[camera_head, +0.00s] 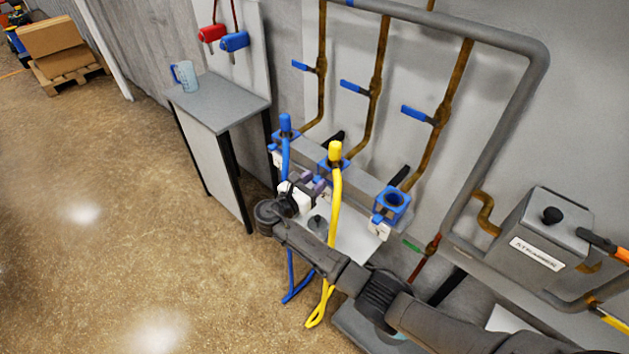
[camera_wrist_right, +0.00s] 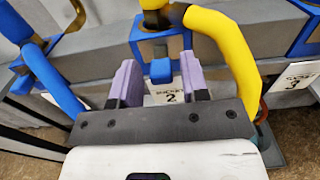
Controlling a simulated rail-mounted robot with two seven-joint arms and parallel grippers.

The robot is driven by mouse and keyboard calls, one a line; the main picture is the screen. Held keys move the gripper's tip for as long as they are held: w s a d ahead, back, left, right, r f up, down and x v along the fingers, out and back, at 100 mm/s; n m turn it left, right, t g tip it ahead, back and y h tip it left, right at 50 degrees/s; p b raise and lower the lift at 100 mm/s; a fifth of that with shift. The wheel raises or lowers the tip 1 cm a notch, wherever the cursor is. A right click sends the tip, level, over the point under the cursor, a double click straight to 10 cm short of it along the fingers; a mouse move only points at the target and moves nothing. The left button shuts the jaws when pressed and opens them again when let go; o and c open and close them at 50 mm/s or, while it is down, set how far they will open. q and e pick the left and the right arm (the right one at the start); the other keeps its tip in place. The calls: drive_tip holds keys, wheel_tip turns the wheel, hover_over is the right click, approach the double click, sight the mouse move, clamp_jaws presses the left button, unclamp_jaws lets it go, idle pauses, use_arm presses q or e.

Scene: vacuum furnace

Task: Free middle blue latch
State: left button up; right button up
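The middle blue latch (camera_wrist_right: 161,71) is a small blue block at the lower front of the middle blue socket (camera_wrist_right: 148,47) in the right wrist view. A yellow plug (camera_head: 335,150) with a yellow hose (camera_head: 334,205) sits in that socket. My right gripper (camera_wrist_right: 158,84) is open. Its two purple fingers stand left and right of the latch, with visible gaps on both sides. In the head view the right gripper (camera_head: 311,185) is just below the middle socket, and the latch cannot be made out there. My left gripper is in neither view.
A blue plug (camera_head: 285,124) with a blue hose fills the left socket. The right socket (camera_head: 393,203) is empty. The yellow hose hangs close to the right finger. A small grey table (camera_head: 222,98) stands at the left; open floor lies in front.

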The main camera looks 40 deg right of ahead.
drive_tip(key=shift+o, duration=0.6)
drive_tip(key=shift+d, duration=0.15)
drive_tip(key=s+a+p, duration=0.2)
drive_tip(key=a, duration=1.1)
drive_tip(key=shift+a, duration=0.35)
